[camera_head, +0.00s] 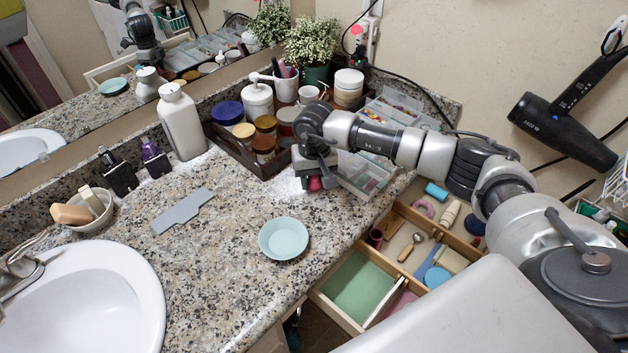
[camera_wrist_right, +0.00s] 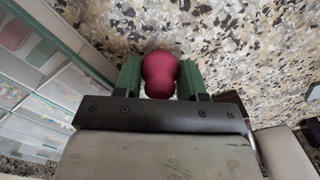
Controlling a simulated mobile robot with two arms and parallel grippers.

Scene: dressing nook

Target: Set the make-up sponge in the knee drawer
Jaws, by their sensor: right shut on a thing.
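The make-up sponge (camera_wrist_right: 159,76) is dark pink and rounded with a narrower waist. In the right wrist view it sits between the green fingers of my right gripper (camera_wrist_right: 160,78), which is shut on it. In the head view my right gripper (camera_head: 314,183) is over the granite counter, in front of the brown tray, and the sponge (camera_head: 314,184) shows small beneath it. An open wooden drawer with a green-lined compartment (camera_head: 357,287) lies below the counter's front edge, to the lower right of the gripper. My left gripper is not in view.
Beside the green compartment, open drawer space holds several small items, including a blue cylinder (camera_head: 436,190). A pale blue dish (camera_head: 284,238) lies on the counter. A clear organizer (camera_head: 363,176) stands right of the gripper. The brown tray (camera_head: 272,162) holds several jars.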

